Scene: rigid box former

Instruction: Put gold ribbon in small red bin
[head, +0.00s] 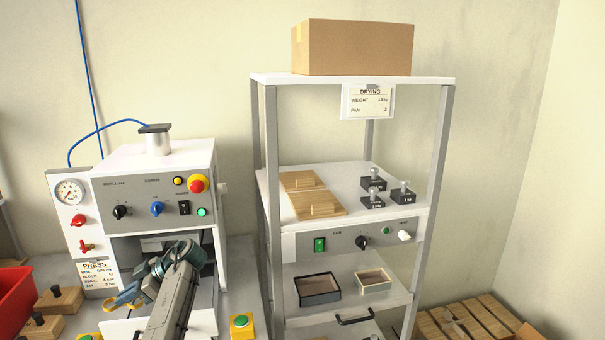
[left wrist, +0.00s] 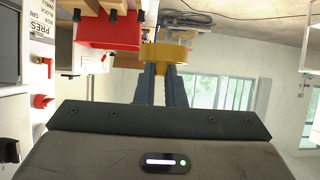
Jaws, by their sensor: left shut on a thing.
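The gold ribbon (left wrist: 166,53) is a yellow-gold roll at the tips of my left gripper (left wrist: 165,72) in the left wrist view. My left gripper is shut on it. In the head view my left gripper (head: 127,293) is in front of the press, and a bit of the gold ribbon (head: 121,302) shows at its fingers, partly hidden. The small red bin (head: 14,303) is at the left edge of the head view, cut off, left of the gripper. The red bin (left wrist: 108,31) also shows in the left wrist view, left of the ribbon. My right gripper is out of view.
The white press (head: 155,165) with knobs stands behind my left arm. Wooden blocks (head: 58,299) with dark knobs lie between bin and press. A yellow button box (head: 241,325) is right of my arm. The drying rack (head: 348,79) stands further right.

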